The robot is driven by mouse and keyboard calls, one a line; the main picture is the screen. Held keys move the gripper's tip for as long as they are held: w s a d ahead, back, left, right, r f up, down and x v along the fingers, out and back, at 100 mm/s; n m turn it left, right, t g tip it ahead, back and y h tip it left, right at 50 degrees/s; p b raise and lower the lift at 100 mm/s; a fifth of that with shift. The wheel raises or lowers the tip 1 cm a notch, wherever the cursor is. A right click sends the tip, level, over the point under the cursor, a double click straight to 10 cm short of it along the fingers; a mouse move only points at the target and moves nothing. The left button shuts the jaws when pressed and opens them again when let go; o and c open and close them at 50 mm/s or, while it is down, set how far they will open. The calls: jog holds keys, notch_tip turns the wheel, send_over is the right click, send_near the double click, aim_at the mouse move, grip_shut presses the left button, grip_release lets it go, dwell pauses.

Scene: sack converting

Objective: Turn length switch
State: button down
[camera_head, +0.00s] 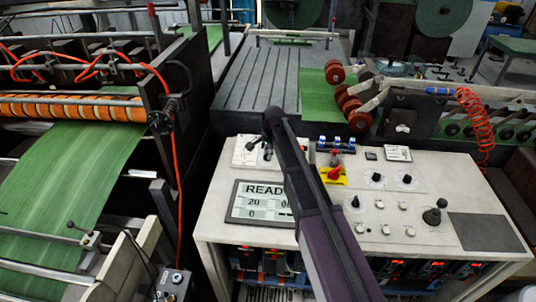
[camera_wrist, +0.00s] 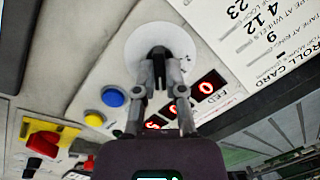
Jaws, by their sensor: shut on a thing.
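The switch is a small black knob (camera_wrist: 158,52) on a round white dial (camera_wrist: 178,38), at the top centre of the wrist view. My gripper (camera_wrist: 160,68) is shut on this knob, with a finger on each side of it. The fingers hide part of the knob, so I cannot tell exactly where it points. In the head view my gripper (camera_head: 267,152) is over the back left of the white control desk (camera_head: 405,165), and my arm covers part of it. The dial's lettering is too small to read.
Red digit displays (camera_wrist: 208,84), a blue button (camera_wrist: 112,96) and a yellow button (camera_wrist: 94,119) are close to the fingers. A red switch on a yellow plate (camera_head: 333,175), a READY screen (camera_head: 258,203), more knobs and a joystick (camera_head: 435,212) share the desk.

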jog(key=shift+n, duration=0.5)
jog(key=n, duration=0.4)
jog(key=shift+w+h, duration=0.1)
jog(key=shift+h, duration=0.3)
jog(key=n+h, duration=0.1)
jog(key=n, duration=0.5)
jog(key=shift+a, duration=0.15)
jog(key=shift+n, duration=0.4)
jog(key=c, duration=0.7)
grip_release()
jog(key=shift+m, duration=0.4)
